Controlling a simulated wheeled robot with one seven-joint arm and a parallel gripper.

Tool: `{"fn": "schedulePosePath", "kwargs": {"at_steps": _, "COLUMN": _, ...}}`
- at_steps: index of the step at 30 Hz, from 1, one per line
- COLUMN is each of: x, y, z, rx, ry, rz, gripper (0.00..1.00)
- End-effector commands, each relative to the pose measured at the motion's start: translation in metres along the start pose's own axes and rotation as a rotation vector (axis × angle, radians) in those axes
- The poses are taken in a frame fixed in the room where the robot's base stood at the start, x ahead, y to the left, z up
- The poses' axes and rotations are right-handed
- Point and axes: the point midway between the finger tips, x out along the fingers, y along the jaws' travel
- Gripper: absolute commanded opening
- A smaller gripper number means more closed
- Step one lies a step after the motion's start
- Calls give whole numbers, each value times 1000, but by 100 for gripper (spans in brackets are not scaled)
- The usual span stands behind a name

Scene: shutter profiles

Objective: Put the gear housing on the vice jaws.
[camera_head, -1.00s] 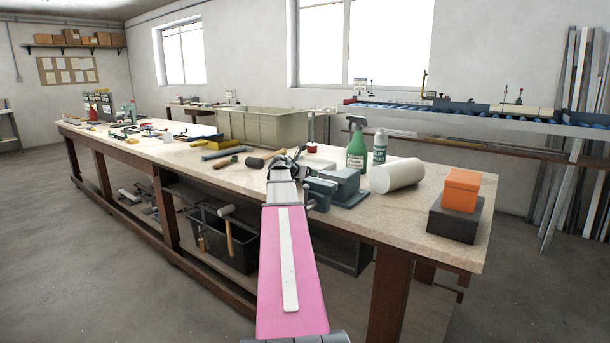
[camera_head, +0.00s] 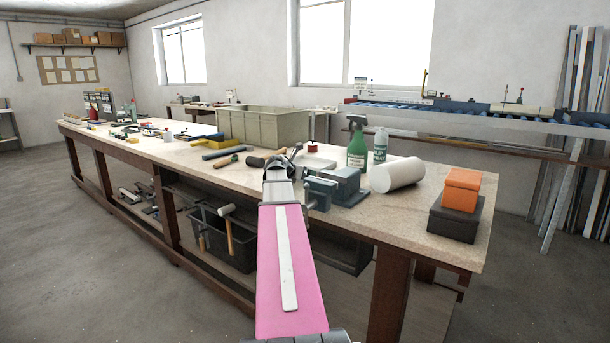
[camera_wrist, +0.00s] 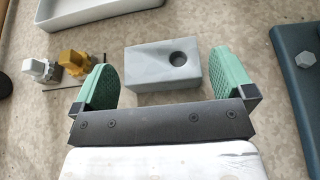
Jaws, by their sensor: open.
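A light grey block with a round hole, which looks like the gear housing (camera_wrist: 153,70), lies on the bench in the wrist view. My gripper (camera_wrist: 163,62) is open and empty, with its green fingers to the left and right of the block, apart from it. How far above the block they are I cannot tell. In the head view my gripper (camera_head: 283,156) is over the bench, left of the blue-grey vice (camera_head: 346,178), and the housing is not clearly visible. Part of a dark blue body with a bolt, probably the vice (camera_wrist: 298,75), shows at the right of the wrist view.
Gold (camera_wrist: 75,62) and silver (camera_wrist: 38,69) fittings lie left of the block, with a white tray (camera_wrist: 95,20) behind.

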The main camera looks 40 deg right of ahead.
Motion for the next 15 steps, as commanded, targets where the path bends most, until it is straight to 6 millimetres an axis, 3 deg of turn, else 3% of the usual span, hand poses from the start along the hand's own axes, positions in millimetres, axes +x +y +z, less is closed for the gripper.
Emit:
{"fn": "schedulePosePath", "kwargs": {"at_steps": 6, "x": -45, "y": -2, "z": -2, "rx": 0, "ry": -1, "rz": 2, "gripper": 100}}
{"fn": "schedulePosePath", "kwargs": {"at_steps": 15, "x": -80, "y": -1, "z": -1, "rx": 1, "ry": -1, "rz": 0, "gripper": 100}}
